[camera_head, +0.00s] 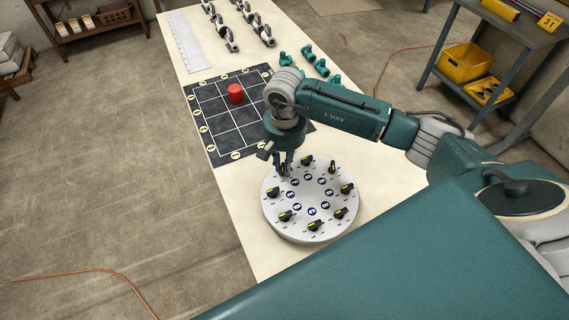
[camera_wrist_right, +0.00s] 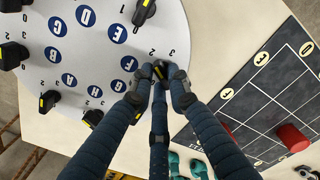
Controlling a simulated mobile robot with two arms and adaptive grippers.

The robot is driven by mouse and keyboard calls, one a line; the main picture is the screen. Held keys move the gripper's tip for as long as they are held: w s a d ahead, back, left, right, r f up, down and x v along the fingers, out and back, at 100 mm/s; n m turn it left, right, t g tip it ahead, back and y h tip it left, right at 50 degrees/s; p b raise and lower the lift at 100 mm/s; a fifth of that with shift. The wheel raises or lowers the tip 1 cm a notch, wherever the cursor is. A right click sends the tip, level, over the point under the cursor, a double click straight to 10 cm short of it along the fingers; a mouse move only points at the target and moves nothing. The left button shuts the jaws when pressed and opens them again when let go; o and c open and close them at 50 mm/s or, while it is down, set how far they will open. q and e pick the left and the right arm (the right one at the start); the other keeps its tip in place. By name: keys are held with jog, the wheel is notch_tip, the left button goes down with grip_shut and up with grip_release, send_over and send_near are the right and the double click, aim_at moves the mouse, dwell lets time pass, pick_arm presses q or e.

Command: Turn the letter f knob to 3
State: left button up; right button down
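A round light-grey dial plate (camera_head: 293,230) lies on the table, with a ring of black knobs with yellow marks and blue letter discs. In the right wrist view the F disc (camera_wrist_right: 130,63) is beside the f knob (camera_wrist_right: 160,69). My right gripper (camera_head: 285,167) reaches down onto this knob at the plate's far-left rim; in the wrist view its fingers (camera_wrist_right: 160,82) close around the knob's sides. They hide part of it. Small figures 2 and 3 show near it, but its exact setting is unclear. My left gripper is in neither view.
A black grid board (camera_head: 214,139) with a red cylinder (camera_head: 235,94) lies beyond the plate. Green fittings (camera_head: 308,54), metal fittings (camera_head: 231,40) and a white ruler strip (camera_head: 184,40) are farther back. Neighbouring knobs stand close to my fingers. The table right of the plate is bare.

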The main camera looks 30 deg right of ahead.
jog(key=shift+f+m+b, duration=0.15)
jog(key=shift+m+b, duration=0.75)
jog(key=shift+b, duration=0.3)
jog(key=m+b, duration=0.3)
jog(key=shift+a+m, duration=0.1)
jog(key=shift+m, duration=0.2)
jog(key=m+b, duration=0.3)
jog(key=shift+s+a+m+b, duration=0.1)
jog(key=shift+m+b, duration=0.8)
jog(key=shift+m, duration=0.7)
jog(key=shift+r, duration=0.2)
jog(key=c, duration=1.7)
grip_release()
jog(key=shift+o, duration=0.2)
